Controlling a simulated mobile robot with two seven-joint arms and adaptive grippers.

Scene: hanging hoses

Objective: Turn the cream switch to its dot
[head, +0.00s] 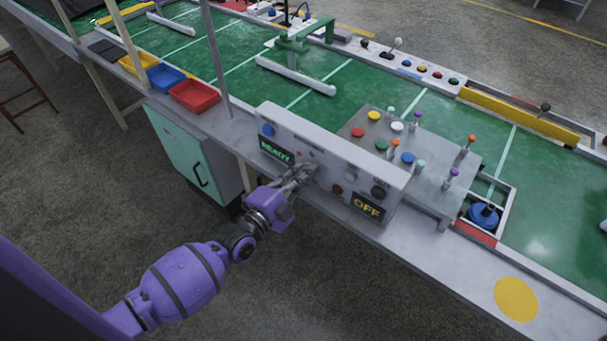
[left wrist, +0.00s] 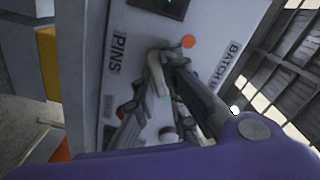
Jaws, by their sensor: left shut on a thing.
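The cream switch (left wrist: 156,74) is on the front of the grey control panel (head: 333,146), between the labels PINS and BATCH in the left wrist view. My left gripper (head: 303,174) is at the panel face, to the right of the green READY display (head: 276,150). In the left wrist view my left gripper (left wrist: 160,90) is shut on the cream switch, with its fingers hiding part of it. An orange round spot (left wrist: 188,41) shows on the panel just above the switch; I cannot tell whether it is the dot. My right gripper is not in view.
The OFF display (head: 367,207) and dark knobs are on the panel to the right. A blue button (head: 268,130) is at its left end. Behind it stands a grey box with coloured buttons and pegs (head: 425,155). Red (head: 195,97) and blue bins stand left.

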